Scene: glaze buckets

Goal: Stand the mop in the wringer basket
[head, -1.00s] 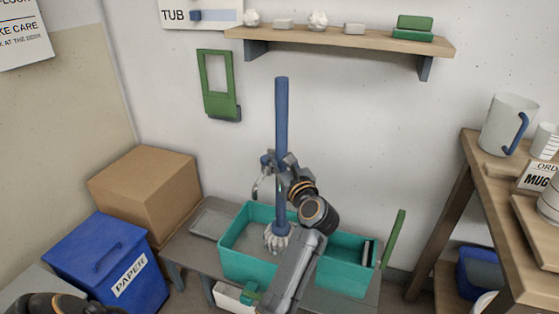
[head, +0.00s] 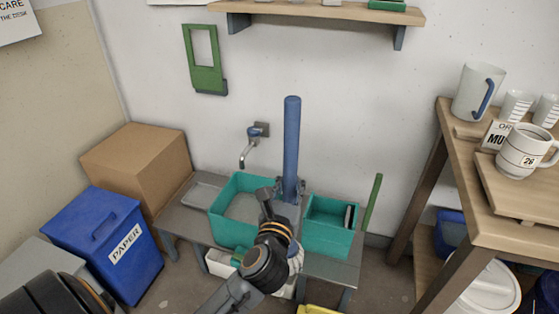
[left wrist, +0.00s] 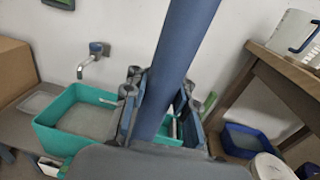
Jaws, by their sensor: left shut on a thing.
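The mop has a thick blue handle (head: 291,140) standing nearly upright and a pale, stringy head (head: 297,260), partly hidden behind my left arm. My left gripper (head: 289,188) is shut around the handle; in the left wrist view its fingers (left wrist: 160,108) flank the handle (left wrist: 182,50). The mop head shows in front of the teal bucket, near where its two parts meet; its exact height is unclear. The right teal part (head: 322,240), with dark and pale slats inside and a green lever (head: 372,202) beside it, looks like the wringer basket.
The left teal tub (head: 232,230) holds greyish liquid, below a wall tap (head: 250,145). A grey bench (head: 330,270) carries both. A cardboard box (head: 140,165) and blue paper bin (head: 110,245) stand left. A wooden mug shelf (head: 480,215) stands right.

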